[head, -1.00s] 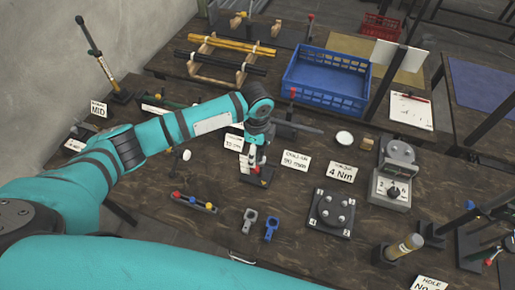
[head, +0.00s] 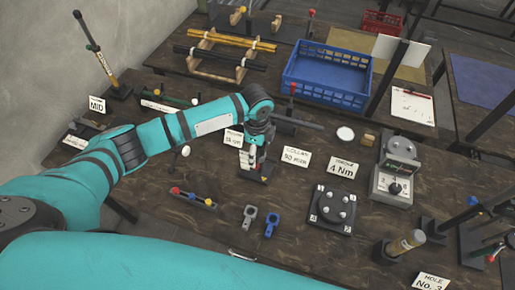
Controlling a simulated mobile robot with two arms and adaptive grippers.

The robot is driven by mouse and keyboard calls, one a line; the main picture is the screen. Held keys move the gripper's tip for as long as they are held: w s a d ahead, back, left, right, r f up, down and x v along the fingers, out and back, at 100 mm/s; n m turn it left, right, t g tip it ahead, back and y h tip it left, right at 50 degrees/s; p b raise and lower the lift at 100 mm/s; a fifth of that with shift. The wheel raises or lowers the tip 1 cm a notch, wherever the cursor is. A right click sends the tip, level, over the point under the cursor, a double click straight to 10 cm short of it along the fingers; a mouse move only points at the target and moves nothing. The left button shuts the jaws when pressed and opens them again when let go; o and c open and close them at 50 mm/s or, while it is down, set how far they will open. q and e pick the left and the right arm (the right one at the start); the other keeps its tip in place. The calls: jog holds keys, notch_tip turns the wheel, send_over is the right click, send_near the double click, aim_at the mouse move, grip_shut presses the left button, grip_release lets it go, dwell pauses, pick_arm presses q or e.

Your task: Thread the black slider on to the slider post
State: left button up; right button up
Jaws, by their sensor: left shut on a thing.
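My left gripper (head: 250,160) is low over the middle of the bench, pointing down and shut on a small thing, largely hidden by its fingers. The held thing looks dark, consistent with the black slider, but too small to tell clearly. The gripper hides most of what stands there, so I cannot tell whether this is the slider post or whether the held thing is around a post. My right gripper is not in view.
Cards stand close by, one reading 4 Nm (head: 343,169). A grey clamp (head: 249,217) and a blue clamp (head: 271,225) lie in front. A black plate with knobs (head: 333,209) is to the right. A blue crate (head: 327,78) stands behind. A tall leaning rod (head: 99,57) stands far left.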

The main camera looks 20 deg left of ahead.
pick_arm(q)
jog(key=shift+f+b, duration=0.5)
jog(key=shift+f, duration=0.5)
jog(key=o, duration=1)
notch_tip(320, 180, up, 12)
jog(key=shift+s, duration=0.15)
jog(key=shift+f, duration=0.1)
